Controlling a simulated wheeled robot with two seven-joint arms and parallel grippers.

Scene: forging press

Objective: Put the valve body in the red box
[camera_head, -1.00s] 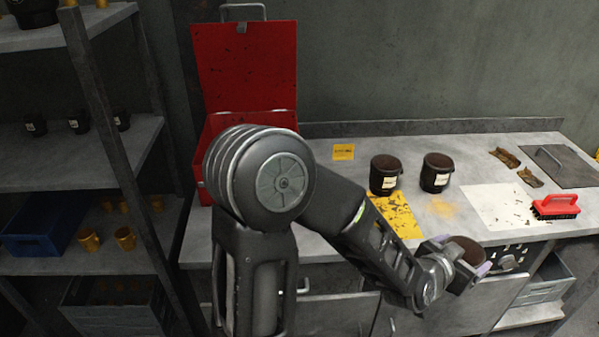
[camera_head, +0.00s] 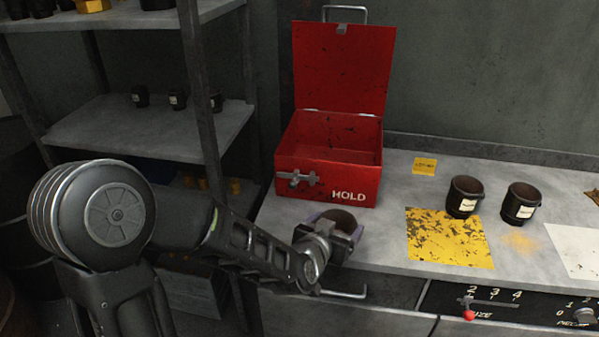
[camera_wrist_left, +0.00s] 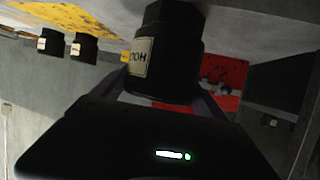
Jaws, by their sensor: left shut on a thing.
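The red box (camera_head: 328,180), marked HOLD, stands on the bench with its lid raised and its inside looking empty. My left gripper (camera_head: 332,226) is shut on a dark, cup-shaped valve body (camera_head: 345,217), in front of and below the box's front face. In the left wrist view the valve body (camera_wrist_left: 172,45) shows a pale label, with a finger on each side; part of the red box (camera_wrist_left: 222,98) shows behind it. Two similar dark bodies with labels, one on the left (camera_head: 463,197) and one on the right (camera_head: 520,203), stand on the bench. My right gripper is not in view.
A yellow worn mat (camera_head: 448,238) and a small yellow tag (camera_head: 424,166) lie on the bench right of the box. A grey shelf (camera_head: 150,130) with small dark parts stands at the left. The box's raised lid (camera_head: 342,70) stands at its back.

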